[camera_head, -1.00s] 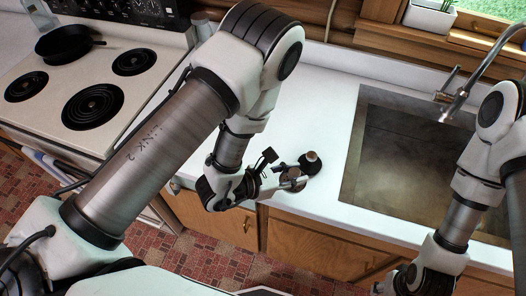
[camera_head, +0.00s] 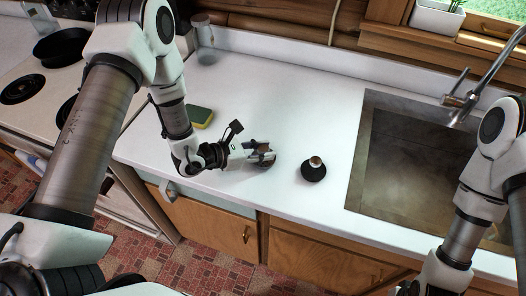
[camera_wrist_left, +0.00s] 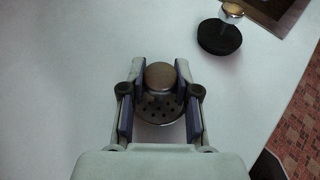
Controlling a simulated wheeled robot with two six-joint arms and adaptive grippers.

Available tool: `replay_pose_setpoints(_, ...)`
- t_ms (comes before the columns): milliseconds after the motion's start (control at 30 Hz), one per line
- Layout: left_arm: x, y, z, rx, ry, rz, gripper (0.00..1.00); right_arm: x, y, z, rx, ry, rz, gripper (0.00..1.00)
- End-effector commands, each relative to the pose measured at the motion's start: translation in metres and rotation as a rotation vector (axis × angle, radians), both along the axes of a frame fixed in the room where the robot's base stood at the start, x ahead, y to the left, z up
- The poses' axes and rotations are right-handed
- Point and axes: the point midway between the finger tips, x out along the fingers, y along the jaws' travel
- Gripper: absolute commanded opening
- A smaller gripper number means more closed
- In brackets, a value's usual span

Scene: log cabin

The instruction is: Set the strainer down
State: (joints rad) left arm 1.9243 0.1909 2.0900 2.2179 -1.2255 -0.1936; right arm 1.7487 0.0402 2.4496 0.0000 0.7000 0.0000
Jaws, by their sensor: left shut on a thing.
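The strainer is a small round metal disc with holes and a knob on top. It shows in the wrist view (camera_wrist_left: 157,112), its knob between my left fingers, and in the head view (camera_head: 268,161), partly hidden by them. My left gripper (camera_head: 262,153) is shut on the strainer, low over the white counter left of the sink. In the wrist view my left gripper's two fingers (camera_wrist_left: 160,84) flank the knob. I cannot tell whether the disc touches the counter. My right gripper is out of view; only the right arm shows.
A black sink stopper (camera_head: 313,172) with a metal knob stands on the counter (camera_head: 270,100), right of the strainer. The sink (camera_head: 395,165) with its faucet is farther right. A yellow-green sponge (camera_head: 201,117) and a glass jar (camera_head: 204,50) are at the left. The counter behind the strainer is clear.

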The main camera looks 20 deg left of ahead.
Motion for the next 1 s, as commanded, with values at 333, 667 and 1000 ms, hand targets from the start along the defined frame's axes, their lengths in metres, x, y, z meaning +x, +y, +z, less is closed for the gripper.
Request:
replay_pose_setpoints(333,0.0,0.0,-0.002,0.001,0.002,0.0,0.41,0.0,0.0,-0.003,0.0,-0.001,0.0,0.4)
replay_pose_setpoints(667,0.0,0.0,-0.001,0.001,0.002,0.0,0.56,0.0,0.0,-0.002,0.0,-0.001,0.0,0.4)
replay_pose_setpoints(1000,-0.029,0.034,0.018,-0.003,0.003,0.01,0.56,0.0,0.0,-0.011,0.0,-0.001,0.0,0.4)
